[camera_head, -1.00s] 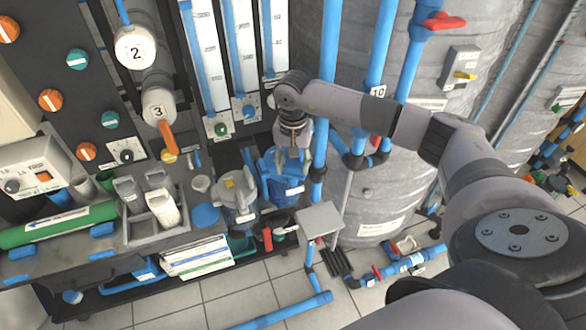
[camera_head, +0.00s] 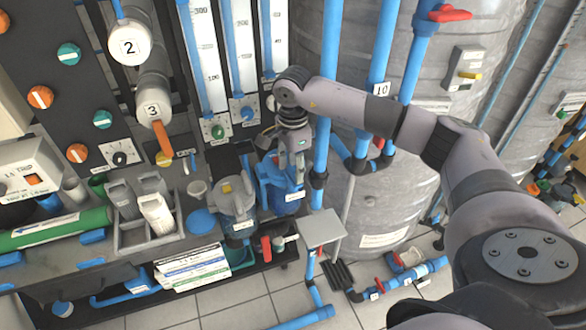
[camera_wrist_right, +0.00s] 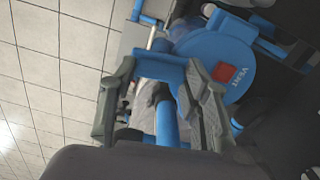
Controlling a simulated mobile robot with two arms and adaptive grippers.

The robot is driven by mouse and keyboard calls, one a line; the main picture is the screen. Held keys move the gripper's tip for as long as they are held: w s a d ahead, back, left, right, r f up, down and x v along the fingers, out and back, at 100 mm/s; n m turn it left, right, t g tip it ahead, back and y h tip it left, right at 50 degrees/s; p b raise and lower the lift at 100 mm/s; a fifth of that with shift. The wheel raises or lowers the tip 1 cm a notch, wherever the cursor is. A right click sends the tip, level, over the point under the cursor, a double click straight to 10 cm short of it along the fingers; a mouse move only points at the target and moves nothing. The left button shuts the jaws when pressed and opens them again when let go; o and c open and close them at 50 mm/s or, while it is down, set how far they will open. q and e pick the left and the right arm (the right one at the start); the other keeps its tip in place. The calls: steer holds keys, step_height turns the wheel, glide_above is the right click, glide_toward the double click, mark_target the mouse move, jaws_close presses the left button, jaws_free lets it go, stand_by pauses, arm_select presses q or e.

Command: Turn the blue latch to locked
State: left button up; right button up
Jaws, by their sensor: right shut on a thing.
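A blue housing (camera_head: 282,190) stands on the bench beside a grey-lidded clear housing, under my right gripper (camera_head: 296,150). In the right wrist view the blue housing's round top (camera_wrist_right: 212,62) carries a red square and a printed label. My right gripper (camera_wrist_right: 160,92) also shows there, its two dark fingers on either side of a blue bar-like piece, which looks like the latch (camera_wrist_right: 158,66). It is shut on this piece. The wrist and fingers hide much of the latch in the head view, and I cannot tell its exact angle. My left gripper is not in view.
A grey-lidded housing (camera_head: 233,198) stands just left. Vertical blue pipes (camera_head: 328,100) and a large grey tank (camera_head: 385,195) stand close on the right. A small grey plate (camera_head: 320,228) stands in front. Flow meters (camera_head: 206,70) rise behind.

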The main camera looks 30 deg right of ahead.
mark_target(293, 170)
steer(key=shift+m, duration=0.6)
steer(key=o, duration=1.2)
steer(key=shift+c, duration=0.2)
step_height(293, 170, up, 12)
